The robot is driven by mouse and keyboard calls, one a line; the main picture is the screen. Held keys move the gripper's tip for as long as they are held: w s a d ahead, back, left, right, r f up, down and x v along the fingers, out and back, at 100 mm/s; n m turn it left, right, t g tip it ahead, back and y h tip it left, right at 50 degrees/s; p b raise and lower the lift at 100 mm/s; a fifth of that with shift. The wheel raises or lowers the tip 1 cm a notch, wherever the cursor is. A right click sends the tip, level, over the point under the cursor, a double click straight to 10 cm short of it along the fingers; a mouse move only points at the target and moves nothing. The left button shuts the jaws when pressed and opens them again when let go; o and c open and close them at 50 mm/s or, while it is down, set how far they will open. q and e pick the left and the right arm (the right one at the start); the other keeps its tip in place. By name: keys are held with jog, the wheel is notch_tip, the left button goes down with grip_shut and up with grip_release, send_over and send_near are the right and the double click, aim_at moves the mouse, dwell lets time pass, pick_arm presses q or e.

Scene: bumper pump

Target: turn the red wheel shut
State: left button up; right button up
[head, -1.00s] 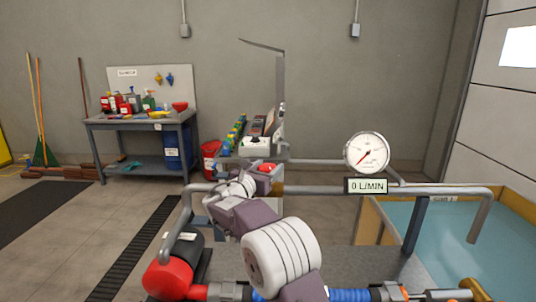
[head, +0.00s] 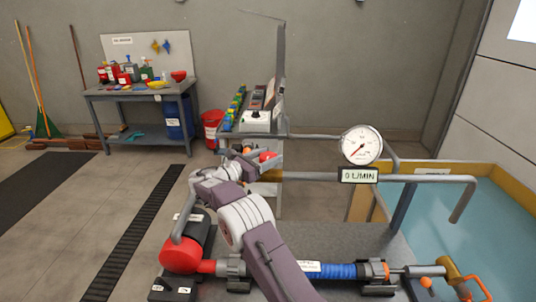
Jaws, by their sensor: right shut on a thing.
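Only a small part of the red wheel (head: 267,156) shows in the head view, near the middle, behind and between parts of my right gripper. My right gripper (head: 262,159) is at the wheel and shut on it; the fingers are small and partly hidden, so their exact hold on the rim is unclear. My right arm reaches up to it from the bottom of the picture. The round gauge (head: 361,145) stands to the right, with a display (head: 359,176) below it reading 0 L/MIN. My left gripper is not in view.
A red and black pump (head: 181,255) and a blue pipe section (head: 338,271) lie along the front. An orange lever (head: 475,284) is at the lower right. A pool-blue tank (head: 480,215) stands right. A workbench (head: 140,92) and a red bucket (head: 211,130) are behind.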

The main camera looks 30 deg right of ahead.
aim_at(261, 159)
jog(key=o, duration=1.4)
jog(key=shift+c, duration=0.2)
jog(key=v, duration=0.9)
